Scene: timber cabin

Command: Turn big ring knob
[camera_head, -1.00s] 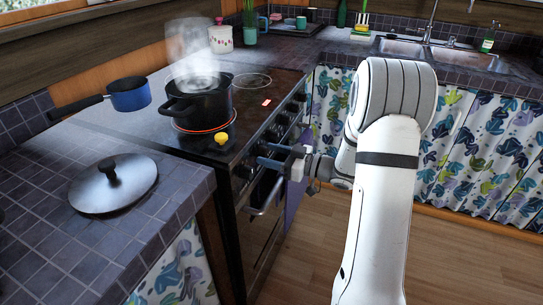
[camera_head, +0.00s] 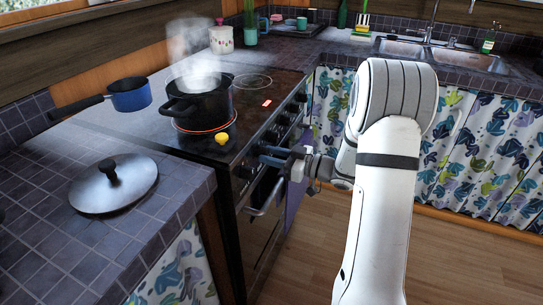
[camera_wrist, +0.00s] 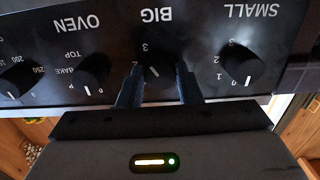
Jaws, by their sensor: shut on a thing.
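The big ring knob (camera_wrist: 160,76) is a dark round knob under the upside-down label "BIG" in the wrist view. A short white mark on it is slanted. My gripper (camera_wrist: 161,70) has one finger on each side of this knob and is shut on it. In the head view my gripper (camera_head: 272,155) is at the stove front, where the knob it holds is hidden. The big ring (camera_head: 204,127) glows red under a steaming black pot (camera_head: 200,103).
The small knob (camera_wrist: 241,66) and oven knobs (camera_wrist: 92,73) flank the held knob. The oven handle (camera_head: 262,203) sticks out below my gripper. A lid (camera_head: 113,184) lies on the left counter; a blue pan (camera_head: 131,97) sits behind. Wood floor is clear at right.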

